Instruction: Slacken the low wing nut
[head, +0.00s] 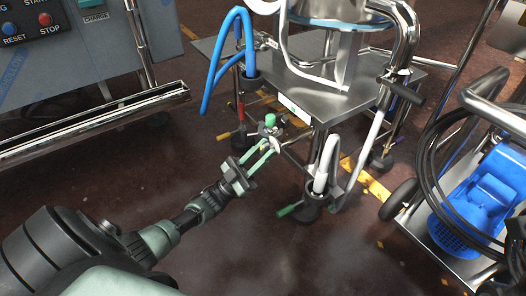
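My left gripper (270,148) reaches up from the lower left with two pale green fingers, a gap showing between them. Its tips are at a small silver metal piece (277,144), which may be the low wing nut, below the front left corner of a steel table. Whether the fingers touch or grip this piece is too small to tell. A green-topped knob (270,120) stands upright just above the tips on a small dark fitting. My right gripper is not in view.
The steel table (350,93) carries a shiny vessel (330,10) and pipes. A blue hose (213,62) hangs at its left. A white hose end (322,170) stands by the front leg. A blue motor (487,200) on a cart is at right. The floor in front is clear.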

